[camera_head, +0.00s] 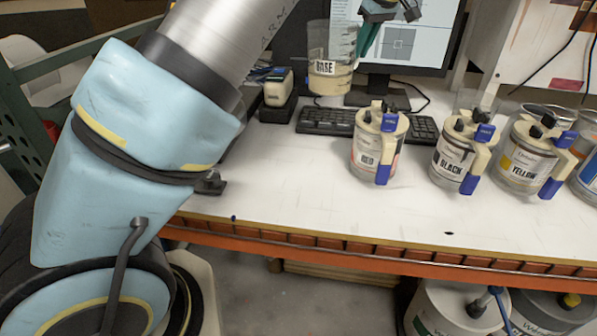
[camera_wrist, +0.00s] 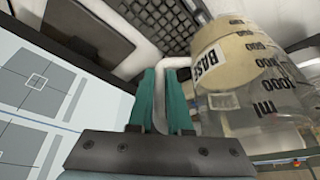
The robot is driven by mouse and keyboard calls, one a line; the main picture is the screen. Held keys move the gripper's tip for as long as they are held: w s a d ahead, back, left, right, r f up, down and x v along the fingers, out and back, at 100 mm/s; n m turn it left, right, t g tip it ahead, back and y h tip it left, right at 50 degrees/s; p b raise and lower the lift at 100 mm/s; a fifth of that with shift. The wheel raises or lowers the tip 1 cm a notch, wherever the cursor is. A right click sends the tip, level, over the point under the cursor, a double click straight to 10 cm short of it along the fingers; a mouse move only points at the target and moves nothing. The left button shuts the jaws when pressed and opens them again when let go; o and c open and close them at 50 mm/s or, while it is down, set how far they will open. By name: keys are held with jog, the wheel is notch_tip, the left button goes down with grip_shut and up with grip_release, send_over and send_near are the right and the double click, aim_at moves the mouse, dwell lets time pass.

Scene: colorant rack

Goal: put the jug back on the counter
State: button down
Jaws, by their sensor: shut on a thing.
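The clear jug (camera_head: 325,82) with a BASE label and cream-coloured contents is in the air above the back of the counter, in front of the monitor. It looks roughly upright in the head view. My gripper (camera_head: 368,32) is at the jug's right side, partly cut off by the top edge. In the wrist view the green fingers of my gripper (camera_wrist: 163,92) are shut on the jug's pale handle, with the jug (camera_wrist: 255,75) to the right, its scale marks showing. The white counter (camera_head: 290,185) runs across the head view, with bare space at its front left.
A keyboard (camera_head: 325,121) and monitor (camera_head: 408,50) stand behind, with a small device (camera_head: 278,90) to the left. Red (camera_head: 366,152), black (camera_head: 455,160) and yellow (camera_head: 523,162) labelled canisters line the right. The orange front edge (camera_head: 360,254) bounds the counter.

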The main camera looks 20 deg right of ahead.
jog(key=s+a+f+m+b, duration=0.1)
jog(key=s+a+f+b, duration=0.15)
jog(key=s+a, duration=0.3)
jog(key=s+a+f+b, duration=0.1)
jog(key=s+a+b, duration=0.2)
jog(key=s+a, duration=0.25)
jog(key=shift+w+a+f+p, duration=0.15)
jog(key=shift+f+p, duration=0.25)
jog(key=shift+f, duration=1.25)
jog(key=shift+w+a+f+p, duration=0.15)
jog(key=shift+f+p, duration=0.25)
jog(key=shift+f, duration=1.25)
jog(key=shift+a+f+p, duration=0.2)
jog(key=shift+f+p, duration=0.2)
jog(key=shift+f, duration=1.25)
jog(key=shift+f, duration=0.15)
jog(key=c, duration=0.8)
grip_release()
jog(key=shift+c, duration=0.2)
